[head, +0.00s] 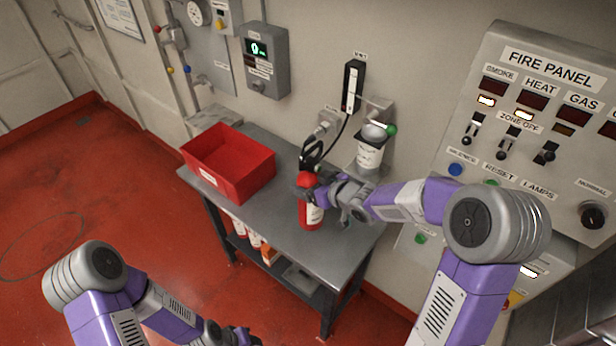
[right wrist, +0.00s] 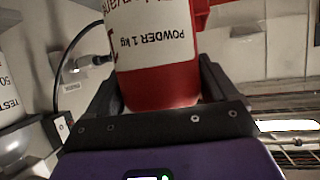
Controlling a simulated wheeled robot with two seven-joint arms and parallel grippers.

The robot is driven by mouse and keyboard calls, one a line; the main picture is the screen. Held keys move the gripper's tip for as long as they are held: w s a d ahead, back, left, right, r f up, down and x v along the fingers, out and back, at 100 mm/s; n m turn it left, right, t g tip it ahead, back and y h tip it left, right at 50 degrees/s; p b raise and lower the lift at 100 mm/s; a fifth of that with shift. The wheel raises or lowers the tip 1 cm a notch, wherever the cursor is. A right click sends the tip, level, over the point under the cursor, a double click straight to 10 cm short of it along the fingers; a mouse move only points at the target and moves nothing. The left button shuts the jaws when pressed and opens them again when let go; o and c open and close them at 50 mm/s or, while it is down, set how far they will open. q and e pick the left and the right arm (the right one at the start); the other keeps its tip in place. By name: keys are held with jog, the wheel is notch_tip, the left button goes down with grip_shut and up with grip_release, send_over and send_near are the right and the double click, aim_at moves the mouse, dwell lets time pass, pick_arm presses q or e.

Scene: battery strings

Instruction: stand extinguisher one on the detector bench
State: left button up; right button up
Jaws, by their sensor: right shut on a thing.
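The red extinguisher (head: 312,217), with a white label and black head, is upright over the detector bench (head: 278,222). My right gripper (head: 313,191) is shut around its body from the right. In the right wrist view the extinguisher (right wrist: 158,60) sits between both fingers, its label reading "POWDER 1 kg" upside down. I cannot tell whether its base touches the bench top. My left gripper (head: 236,338) is low at the bottom edge, away from the bench, partly cut off; its jaws are unclear.
A red open bin (head: 240,182) stands on the bench's left part. A white canister (head: 370,152) in a holder and a black gauge strip (head: 352,88) are behind. More red-and-white cylinders (head: 254,240) are on the lower shelf. The fire panel (head: 540,110) is at right. The bench front is clear.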

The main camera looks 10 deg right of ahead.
jog(key=f, duration=0.2)
jog(key=f+b, duration=0.1)
jog(key=f, duration=0.1)
jog(key=shift+w+a, duration=0.1)
jog(key=shift+w, duration=0.1)
jog(key=shift+f, duration=0.1)
jog(key=o, duration=1.9)
jog(key=shift+s+f, duration=0.15)
jog(key=shift+f, duration=0.2)
jog(key=shift+c, duration=0.2)
jog(key=p+v, duration=0.2)
jog(key=v, duration=1)
